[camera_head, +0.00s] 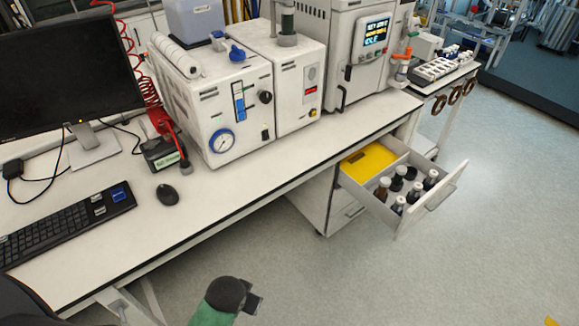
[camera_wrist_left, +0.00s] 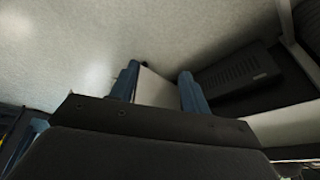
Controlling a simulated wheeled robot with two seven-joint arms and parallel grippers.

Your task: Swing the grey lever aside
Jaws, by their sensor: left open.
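I cannot make out a grey lever for certain in the head view. A dark upright handle (camera_head: 342,99) is on the front of the tall white unit with a lit display (camera_head: 376,33). My left gripper shows in the left wrist view (camera_wrist_left: 160,82), with its two blue fingers apart and nothing held between them. A pale panel shows beyond the fingers, with a dark vented box (camera_wrist_left: 238,76) to the right. In the head view, a green and black arm part of mine is at the bottom, below the bench. My right gripper does not show.
The white bench (camera_head: 225,185) carries a monitor (camera_head: 65,75), a keyboard (camera_head: 65,225), a mouse (camera_head: 167,194) and a white unit with a gauge (camera_head: 222,140). An open drawer (camera_head: 425,205) with several bottles juts out over the floor. The floor in front is clear.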

